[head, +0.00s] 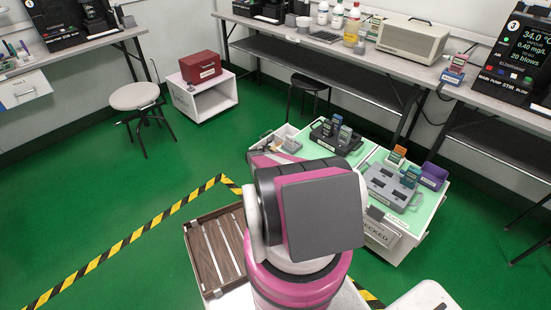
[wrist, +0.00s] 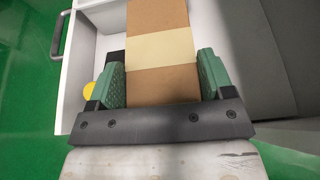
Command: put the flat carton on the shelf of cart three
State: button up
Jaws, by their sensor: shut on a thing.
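In the wrist view my gripper (wrist: 162,75) is shut on the flat carton (wrist: 160,18), a brown box with a cream band across it. The green finger pads are at its left and right sides. The carton is over or within a white open-topped drawer or bin (wrist: 88,55); I cannot tell whether it touches the bottom. In the head view my arm hides the gripper, and I cannot make out the carton. A white cart with a green top (head: 262,130) stands behind my arm. No number three is readable on a cart.
A yellow round thing (wrist: 89,90) lies beside the left finger. The cart top holds a black rack (head: 335,138), a grey tray (head: 390,187) and a purple bin (head: 433,176). A low white cart (head: 203,98) carries a red box (head: 200,67).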

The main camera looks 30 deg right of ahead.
jog(key=shift+s+d+f, duration=0.2)
jog(key=shift+d+f, duration=0.45)
jog(key=shift+d, duration=0.25)
jog(key=shift+f, duration=1.9)
jog(key=shift+f, duration=0.1)
